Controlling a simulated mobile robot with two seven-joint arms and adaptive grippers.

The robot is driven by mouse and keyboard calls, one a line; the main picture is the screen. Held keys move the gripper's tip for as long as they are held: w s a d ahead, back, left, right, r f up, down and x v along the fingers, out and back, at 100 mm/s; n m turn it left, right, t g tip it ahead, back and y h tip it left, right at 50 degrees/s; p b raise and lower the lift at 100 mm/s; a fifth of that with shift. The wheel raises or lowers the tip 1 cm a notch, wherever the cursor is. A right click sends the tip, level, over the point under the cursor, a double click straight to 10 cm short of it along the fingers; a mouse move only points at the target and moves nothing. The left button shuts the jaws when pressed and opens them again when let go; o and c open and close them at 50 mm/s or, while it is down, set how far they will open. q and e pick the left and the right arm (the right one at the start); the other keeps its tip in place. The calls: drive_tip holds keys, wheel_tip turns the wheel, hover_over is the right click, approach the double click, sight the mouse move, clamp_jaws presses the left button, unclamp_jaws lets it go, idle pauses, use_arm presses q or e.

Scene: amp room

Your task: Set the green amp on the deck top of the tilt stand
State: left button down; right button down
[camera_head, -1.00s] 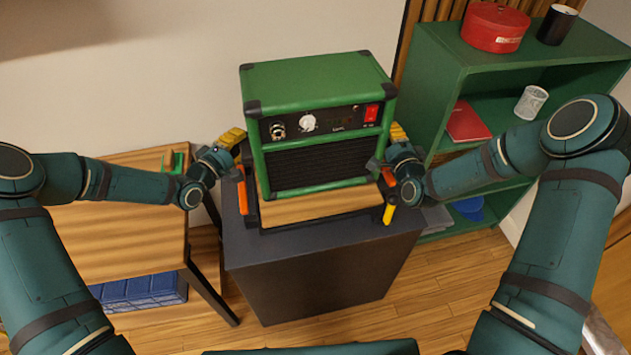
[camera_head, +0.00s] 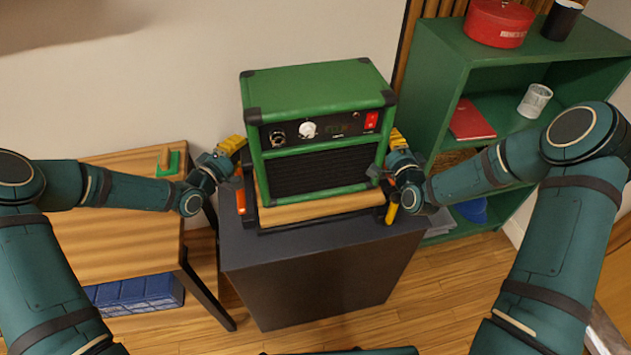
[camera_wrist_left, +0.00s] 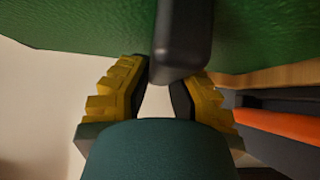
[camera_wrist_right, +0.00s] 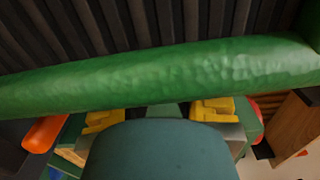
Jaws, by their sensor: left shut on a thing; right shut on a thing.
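The green amp (camera_head: 318,88), upright with black corners, a knob and a red switch, is at the tilt stand's wooden deck top (camera_head: 322,211). I cannot tell whether its base touches the deck. The stand is on a dark cabinet (camera_head: 310,275). My left gripper (camera_head: 234,148) is shut on the amp's left side; the left wrist view shows a black side part of the amp (camera_wrist_left: 182,40) between its yellow fingers. My right gripper (camera_head: 394,142) is shut on the amp's right side; the right wrist view shows the amp's green edge (camera_wrist_right: 170,75) hiding its fingertips.
Orange (camera_head: 240,198) and yellow (camera_head: 391,210) parts flank the deck. A wooden table (camera_head: 120,235) stands at left, with a blue crate (camera_head: 135,293) below. A green shelf (camera_head: 445,85) at right holds a red pot (camera_head: 498,22). A wall is close behind.

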use_arm(q)
drive_tip(key=shift+d, duration=0.15)
use_arm(e)
drive_tip(key=shift+a, duration=0.1)
use_arm(q)
drive_tip(key=c, duration=1)
unclamp_jaws()
drive_tip(key=shift+f, duration=0.1)
use_arm(e)
drive_tip(key=c, duration=1)
unclamp_jaws()
drive_tip(key=shift+f, duration=0.1)
use_arm(q)
drive_tip(key=shift+s, duration=0.1)
use_arm(e)
drive_tip(key=shift+s, duration=0.1)
use_arm(q)
drive_tip(key=shift+a, duration=0.2)
use_arm(e)
drive_tip(key=shift+s, duration=0.1)
use_arm(q)
drive_tip(key=v, duration=1.2)
use_arm(e)
drive_tip(key=s, duration=0.2)
drive_tip(key=s+d, duration=0.1)
drive_tip(key=s, duration=0.4)
drive_tip(key=shift+s+d, duration=0.1)
drive_tip(key=shift+d, duration=0.15)
use_arm(q)
drive_tip(key=shift+d, duration=0.15)
